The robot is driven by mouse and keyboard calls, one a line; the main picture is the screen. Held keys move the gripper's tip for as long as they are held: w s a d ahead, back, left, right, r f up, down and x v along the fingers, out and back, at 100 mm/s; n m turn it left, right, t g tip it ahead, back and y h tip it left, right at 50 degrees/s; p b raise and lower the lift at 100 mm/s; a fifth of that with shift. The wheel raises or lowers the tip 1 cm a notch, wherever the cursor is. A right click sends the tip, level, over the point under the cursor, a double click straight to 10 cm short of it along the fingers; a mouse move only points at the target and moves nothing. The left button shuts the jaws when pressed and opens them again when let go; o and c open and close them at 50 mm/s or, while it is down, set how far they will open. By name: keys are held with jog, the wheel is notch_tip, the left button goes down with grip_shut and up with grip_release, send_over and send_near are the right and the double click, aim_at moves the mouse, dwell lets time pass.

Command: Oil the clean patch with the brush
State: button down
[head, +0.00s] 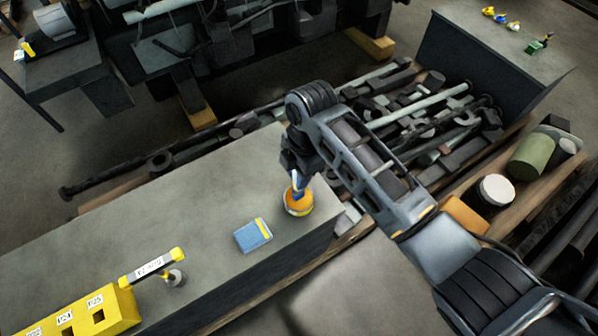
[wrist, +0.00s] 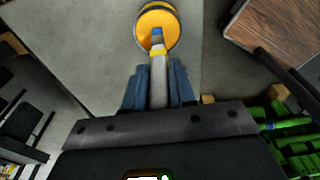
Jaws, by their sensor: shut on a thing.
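My gripper (head: 298,178) is shut on a brush (wrist: 158,78) and stands over the right end of the grey bench. In the wrist view, the brush has a pale grey handle between my blue fingers (wrist: 160,88), a yellow band and a blue tip. I cannot make out a clean patch.
A blue flat block (head: 251,238) with a yellow edge lies left of the pot on the bench (head: 190,215). Farther left are a labelled yellow-ended bar (head: 150,266) and a yellow labelled block (head: 85,312). Metal parts (head: 430,110) crowd the pallet behind. The bench's middle is bare.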

jog(key=shift+f, duration=0.6)
dwell(1.6)
notch_tip(320, 180, up, 7)
jog(key=p, duration=0.6)
jog(key=shift+r, duration=0.1)
dwell(0.9)
jog(key=shift+d+m, duration=0.5)
jog(key=shift+m, duration=0.2)
jog(key=s+d+f+m+t, duration=0.1)
jog(key=s+d+m, duration=0.1)
jog(key=d+m, duration=0.9)
jog(key=s+d+m+t+h, duration=0.1)
jog(key=s+d+m, duration=0.1)
jog(key=d+m, duration=0.9)
jog(key=shift+f+m+b, duration=0.35)
jog(key=shift+m, duration=0.35)
